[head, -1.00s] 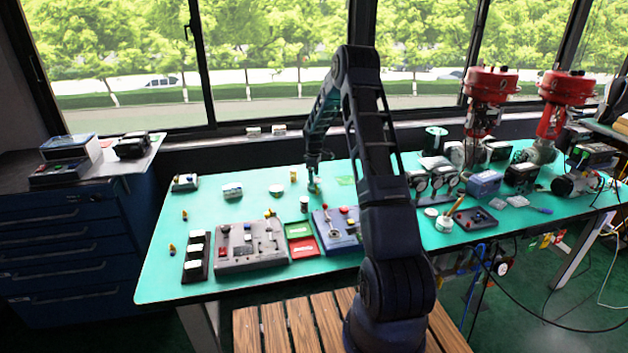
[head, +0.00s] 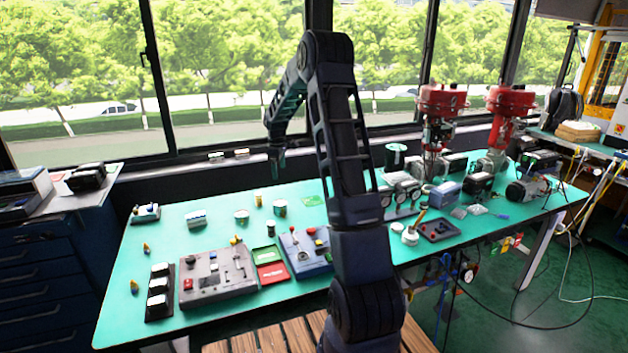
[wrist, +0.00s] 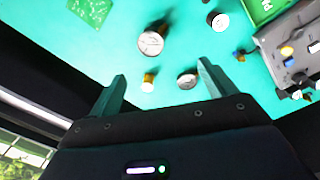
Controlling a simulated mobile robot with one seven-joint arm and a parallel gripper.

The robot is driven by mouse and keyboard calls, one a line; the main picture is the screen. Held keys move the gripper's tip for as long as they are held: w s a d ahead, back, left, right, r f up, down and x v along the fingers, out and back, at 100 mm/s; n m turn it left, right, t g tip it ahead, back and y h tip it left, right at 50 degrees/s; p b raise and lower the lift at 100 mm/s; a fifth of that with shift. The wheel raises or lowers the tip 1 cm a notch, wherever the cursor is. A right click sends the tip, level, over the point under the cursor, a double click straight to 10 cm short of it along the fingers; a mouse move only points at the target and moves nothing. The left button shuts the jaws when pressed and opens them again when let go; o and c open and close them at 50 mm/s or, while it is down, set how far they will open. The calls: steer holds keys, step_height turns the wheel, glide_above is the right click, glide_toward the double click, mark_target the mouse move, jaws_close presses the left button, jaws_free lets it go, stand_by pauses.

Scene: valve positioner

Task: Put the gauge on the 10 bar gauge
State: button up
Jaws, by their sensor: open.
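My gripper (head: 277,163) hangs above the back edge of the table in the head view. In the wrist view my gripper (wrist: 161,70) has its fingers apart with nothing held between them. A round, pale-faced gauge-like piece (wrist: 151,44) stands on the table beyond the fingertips; it also shows in the head view (head: 280,208). A second round piece (wrist: 187,78) shows near the right finger; it appears in the head view too (head: 241,216). Dial gauges (head: 401,181) with white faces stand right of my arm. Their markings are too small to read, so I cannot tell which is 10 bar.
A small brass piece (wrist: 149,82) and a dark cylinder (wrist: 218,20) stand near the round pieces. A grey control box (head: 217,273), red and green trays (head: 270,262) and a blue box (head: 306,254) line the front. Red-topped valves (head: 441,100) stand at the right.

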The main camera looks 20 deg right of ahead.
steer(key=s+a+r+m+t, duration=0.1)
steer(key=s+r+m, duration=0.2)
steer(key=s+r, duration=0.85)
steer(key=s+r+m+t, duration=0.1)
steer(key=s+r+m, duration=0.2)
steer(key=s+r, duration=0.8)
steer(key=s+f+m+t, duration=0.1)
steer(key=s+f+m, duration=0.1)
steer(key=s, duration=1.2)
steer(key=s+f+m+t, duration=0.1)
steer(key=s+f+m, duration=0.1)
steer(key=s, duration=1.2)
steer(key=shift+a+m, duration=0.2)
steer(key=shift+m, duration=0.4)
